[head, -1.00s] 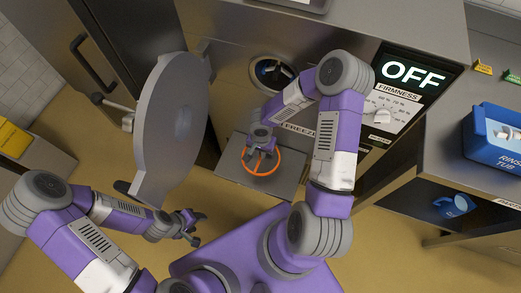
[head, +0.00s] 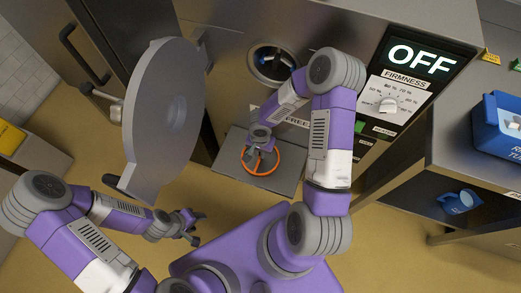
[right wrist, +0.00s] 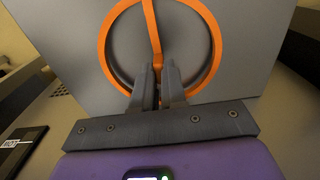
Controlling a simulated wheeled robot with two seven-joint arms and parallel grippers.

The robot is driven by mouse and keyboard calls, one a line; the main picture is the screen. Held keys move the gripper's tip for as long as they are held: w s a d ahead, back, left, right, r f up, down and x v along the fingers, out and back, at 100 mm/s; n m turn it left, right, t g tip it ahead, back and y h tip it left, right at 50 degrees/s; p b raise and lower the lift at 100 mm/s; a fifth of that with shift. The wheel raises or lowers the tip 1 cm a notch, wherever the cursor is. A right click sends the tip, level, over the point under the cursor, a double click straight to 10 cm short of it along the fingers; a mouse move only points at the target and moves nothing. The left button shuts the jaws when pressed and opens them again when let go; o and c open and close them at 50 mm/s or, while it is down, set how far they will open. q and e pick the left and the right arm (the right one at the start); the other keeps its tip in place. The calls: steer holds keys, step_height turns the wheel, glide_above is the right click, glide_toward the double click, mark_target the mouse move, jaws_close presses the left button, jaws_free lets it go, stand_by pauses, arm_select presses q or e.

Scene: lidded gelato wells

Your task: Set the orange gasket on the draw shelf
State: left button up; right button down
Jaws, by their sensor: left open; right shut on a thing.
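The orange gasket (head: 273,171) is a ring with a bar across it. It shows large in the right wrist view (right wrist: 102,50). My right gripper (head: 253,158) is shut on the gasket's bar, and its fingers (right wrist: 160,90) cover part of the bar. The draw shelf (head: 232,164) is a flat grey plate below the freezer front; the gasket appears over it, and I cannot tell whether they touch. My left gripper (head: 190,227) is open and empty, left of the shelf over the floor.
A large round grey door (head: 160,125) stands swung open left of the shelf. The round opening (head: 270,63) is above the shelf. The control panel (head: 405,85) reads OFF. A blue rinse tub (head: 495,125) and a blue mug (head: 460,201) are at the right.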

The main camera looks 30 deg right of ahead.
steer(key=shift+f, duration=0.4)
stand_by(0.5)
steer(key=c, duration=1.1)
jaws_free()
step_height(320, 180, up, 8)
steer(key=p, duration=0.3)
steer(key=shift+f, duration=0.2)
